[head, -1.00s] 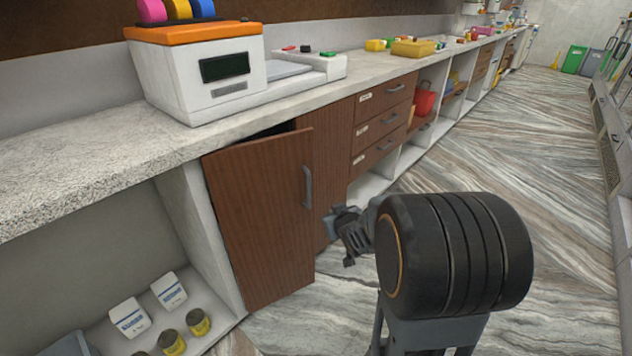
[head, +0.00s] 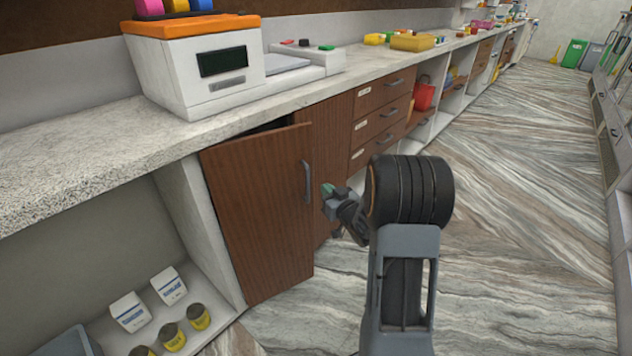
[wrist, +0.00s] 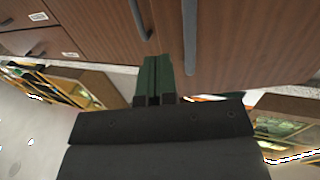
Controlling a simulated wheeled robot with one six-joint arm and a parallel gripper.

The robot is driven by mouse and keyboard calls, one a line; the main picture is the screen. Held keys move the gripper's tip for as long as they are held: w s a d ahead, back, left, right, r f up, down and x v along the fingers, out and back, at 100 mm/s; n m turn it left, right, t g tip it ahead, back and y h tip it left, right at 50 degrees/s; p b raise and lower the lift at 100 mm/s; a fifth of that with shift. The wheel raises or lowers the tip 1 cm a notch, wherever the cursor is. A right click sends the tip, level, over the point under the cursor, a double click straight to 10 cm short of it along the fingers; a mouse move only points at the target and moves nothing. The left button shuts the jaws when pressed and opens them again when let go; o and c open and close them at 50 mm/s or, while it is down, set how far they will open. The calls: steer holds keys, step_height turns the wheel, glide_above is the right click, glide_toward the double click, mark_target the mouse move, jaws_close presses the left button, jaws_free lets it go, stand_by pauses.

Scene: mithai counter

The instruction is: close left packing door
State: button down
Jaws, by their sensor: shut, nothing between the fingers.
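The left packing door (head: 255,215) is a brown wood panel under the counter. It stands ajar, hinged at its left side, with a dark gap along its top. Its grey bar handle (head: 307,182) is near its right edge; in the wrist view the handle (wrist: 190,38) is beyond my fingers. The neighbouring right door (head: 328,140) looks flush, partly hidden behind the left door and my arm. My gripper (head: 328,190) is shut and empty, just right of the left door's handle in the head view. Its green fingertips (wrist: 154,78) point toward the doors; contact cannot be told.
The stone counter (head: 70,150) runs above, bearing a white and orange machine (head: 210,70). Drawers (head: 378,122) with handles are right of the doors. An open shelf at lower left holds white packets (head: 130,312) and jars (head: 172,338). The marble floor (head: 510,220) on the right is clear.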

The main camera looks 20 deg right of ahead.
mark_target(312, 175)
steer(key=shift+w+a+b, duration=0.2)
steer(key=shift+w+b, duration=0.15)
steer(key=shift+w, duration=1.4)
steer(key=shift+w+a+b, duration=0.2)
steer(key=shift+w+b, duration=0.15)
steer(key=shift+w, duration=1.4)
